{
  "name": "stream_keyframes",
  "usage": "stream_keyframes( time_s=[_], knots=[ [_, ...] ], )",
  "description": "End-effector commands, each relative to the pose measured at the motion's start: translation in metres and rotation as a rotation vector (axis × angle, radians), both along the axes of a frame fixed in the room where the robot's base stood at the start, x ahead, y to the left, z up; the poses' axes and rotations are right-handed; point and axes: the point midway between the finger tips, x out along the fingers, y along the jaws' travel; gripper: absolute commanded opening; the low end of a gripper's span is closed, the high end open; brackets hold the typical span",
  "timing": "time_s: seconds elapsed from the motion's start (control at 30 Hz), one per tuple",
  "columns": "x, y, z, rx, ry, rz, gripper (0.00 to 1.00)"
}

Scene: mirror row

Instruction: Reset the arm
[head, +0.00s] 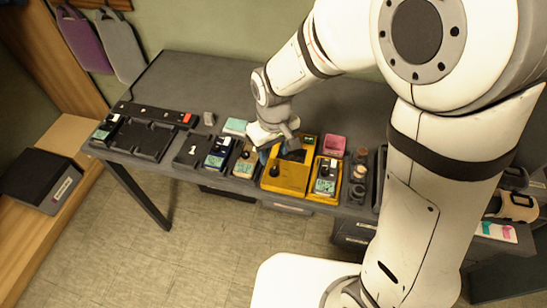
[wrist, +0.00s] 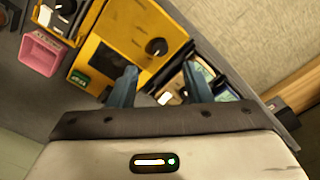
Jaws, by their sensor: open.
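My gripper (head: 270,152) hangs over the grey table (head: 185,72), just behind and left of a large yellow device with a dark knob (head: 288,176). In the wrist view my gripper (wrist: 162,84) shows two blue-grey fingers spread apart, with nothing held between them. The yellow device (wrist: 108,45) lies beyond and to the left of the fingers there. I cannot tell whether the fingers touch anything. My white arm covers much of the table's right side in the head view.
A pink open box (head: 334,146) and a smaller yellow device (head: 325,182) stand right of the large one. Several small devices and a black tray (head: 143,137) line the table's left. A dark box (head: 43,180) sits on a wooden bench. The floor in front is clear.

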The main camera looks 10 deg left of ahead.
Motion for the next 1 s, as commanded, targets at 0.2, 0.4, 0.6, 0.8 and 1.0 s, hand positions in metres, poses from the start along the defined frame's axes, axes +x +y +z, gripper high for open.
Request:
stream_keyframes(
  time_s=[0.2,0.4,0.6,0.8,1.0],
  knots=[
    [0.000,0.000,0.004,-0.001,0.001,0.000,0.45],
    [0.000,0.000,0.004,-0.001,0.001,0.000,0.45],
    [0.000,-0.002,0.005,0.001,-0.001,-0.005,0.45],
    [0.005,-0.043,0.035,0.023,-0.035,-0.112,0.45],
    [-0.008,-0.124,0.084,0.056,-0.104,-0.334,0.45]
  ],
)
